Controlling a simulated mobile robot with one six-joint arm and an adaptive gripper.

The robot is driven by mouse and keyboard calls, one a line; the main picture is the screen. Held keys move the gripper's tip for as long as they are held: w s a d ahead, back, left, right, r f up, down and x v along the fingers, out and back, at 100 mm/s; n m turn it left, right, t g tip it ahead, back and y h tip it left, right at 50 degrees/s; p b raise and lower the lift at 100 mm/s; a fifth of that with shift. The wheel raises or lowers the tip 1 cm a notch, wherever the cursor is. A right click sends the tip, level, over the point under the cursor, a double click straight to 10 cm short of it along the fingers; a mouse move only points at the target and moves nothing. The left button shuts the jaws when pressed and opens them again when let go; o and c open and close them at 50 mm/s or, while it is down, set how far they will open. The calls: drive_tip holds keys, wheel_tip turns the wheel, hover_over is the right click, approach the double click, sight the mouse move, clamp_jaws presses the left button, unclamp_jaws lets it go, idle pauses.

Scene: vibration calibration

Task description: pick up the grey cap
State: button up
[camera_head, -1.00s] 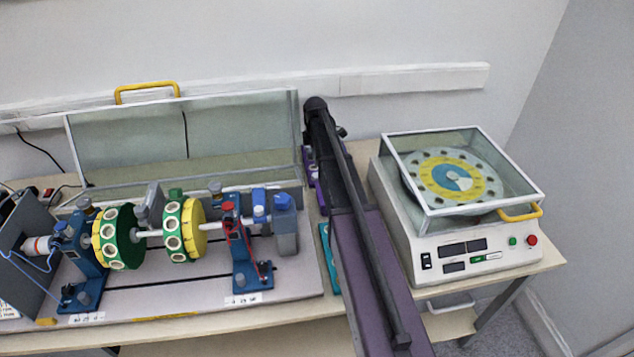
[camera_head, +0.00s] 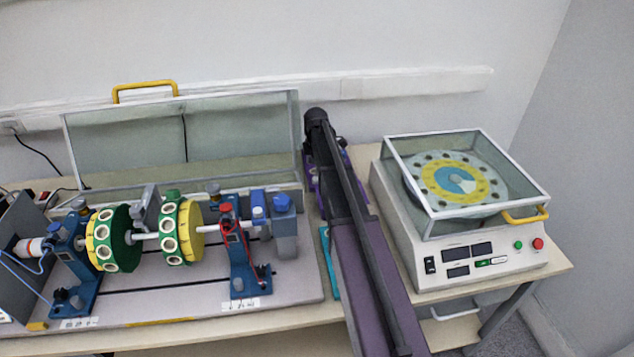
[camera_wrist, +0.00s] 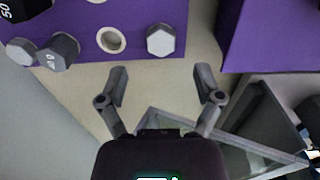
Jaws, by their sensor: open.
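In the wrist view a hexagonal cap with a light grey top (camera_wrist: 160,39) sits on a purple rack (camera_wrist: 125,14), straight ahead of my gripper (camera_wrist: 162,84). The gripper's two fingers are spread apart with nothing between them, a little short of the cap. Another light grey hexagonal cap (camera_wrist: 20,51) and a dark grey hexagonal piece (camera_wrist: 60,50) are at the rack's left edge. I cannot tell for certain which is the named cap. In the head view the purple rack (camera_head: 359,197) shows partly behind my arm; the caps and gripper are hidden there.
A second purple block (camera_wrist: 270,35) is right of the fingers, with a dark item (camera_wrist: 258,115) below it. A glass-covered balancing machine (camera_head: 460,260) stands right of my arm. A rotor rig with yellow-green discs (camera_head: 183,232) and a raised clear cover (camera_head: 240,130) stand left.

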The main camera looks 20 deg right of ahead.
sight(315, 178)
drive_tip(key=shift+a+f+b, duration=0.2)
drive_tip(key=shift+f+b, duration=2.15)
drive_tip(key=shift+f, duration=0.15)
drive_tip(key=c, duration=0.8)
